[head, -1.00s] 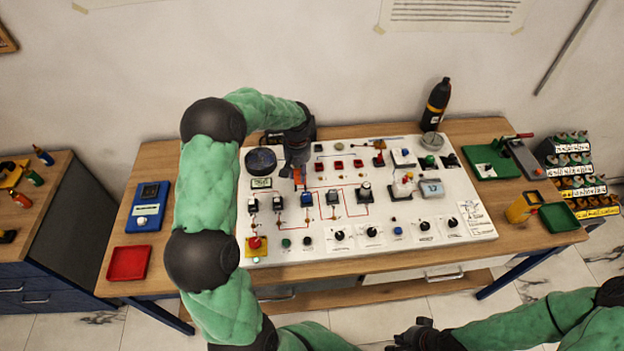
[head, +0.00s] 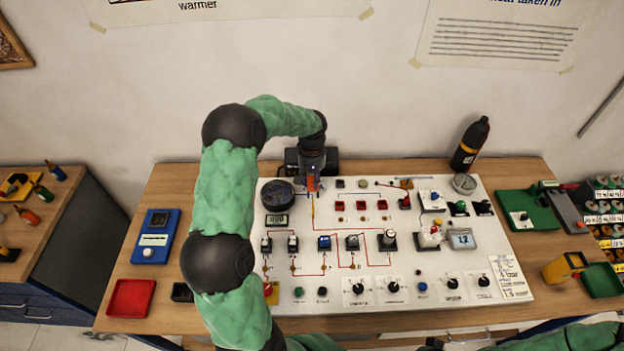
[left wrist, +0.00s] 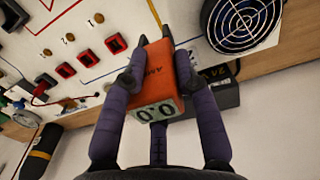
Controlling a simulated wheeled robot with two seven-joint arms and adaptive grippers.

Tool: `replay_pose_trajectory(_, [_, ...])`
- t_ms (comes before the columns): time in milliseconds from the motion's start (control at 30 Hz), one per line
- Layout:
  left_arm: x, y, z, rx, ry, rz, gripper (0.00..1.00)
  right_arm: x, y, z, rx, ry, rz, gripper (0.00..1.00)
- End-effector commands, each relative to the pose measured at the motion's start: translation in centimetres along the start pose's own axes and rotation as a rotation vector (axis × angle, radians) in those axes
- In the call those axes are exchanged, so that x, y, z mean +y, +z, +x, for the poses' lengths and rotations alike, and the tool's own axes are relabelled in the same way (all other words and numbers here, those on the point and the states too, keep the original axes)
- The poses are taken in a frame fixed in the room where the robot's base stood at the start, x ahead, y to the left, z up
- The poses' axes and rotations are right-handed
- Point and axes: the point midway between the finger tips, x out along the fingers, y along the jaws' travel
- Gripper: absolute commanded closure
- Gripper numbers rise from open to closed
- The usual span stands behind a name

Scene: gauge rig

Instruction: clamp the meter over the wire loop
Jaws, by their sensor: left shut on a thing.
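The orange clamp meter (left wrist: 155,68) is between the fingers of my left gripper (left wrist: 140,75), which is shut on it. Its small display reads 0.0 in the left wrist view. In the head view the meter (head: 312,184) is at the back of the white panel, right of the round fan, with my left gripper (head: 312,178) above it. A yellow wire (left wrist: 154,12) runs towards the meter's far end; it also shows below the meter in the head view (head: 313,215).
The white panel (head: 400,285) carries several switches, knobs and red sockets. The round black fan (left wrist: 242,22) is close beside the meter. A dark box (left wrist: 212,92) stands behind the panel edge. A black bottle (head: 470,143) stands back right; a red tray (head: 131,298) lies front left.

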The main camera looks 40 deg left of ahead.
Motion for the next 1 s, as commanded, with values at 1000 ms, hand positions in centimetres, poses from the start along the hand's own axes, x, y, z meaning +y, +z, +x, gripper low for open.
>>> replay_pose_trajectory(1000, [0.0,-0.1,4.4,0.004,-0.001,-0.001,1.00,1.1,-0.1,3.2,0.000,0.000,0.000,1.00])
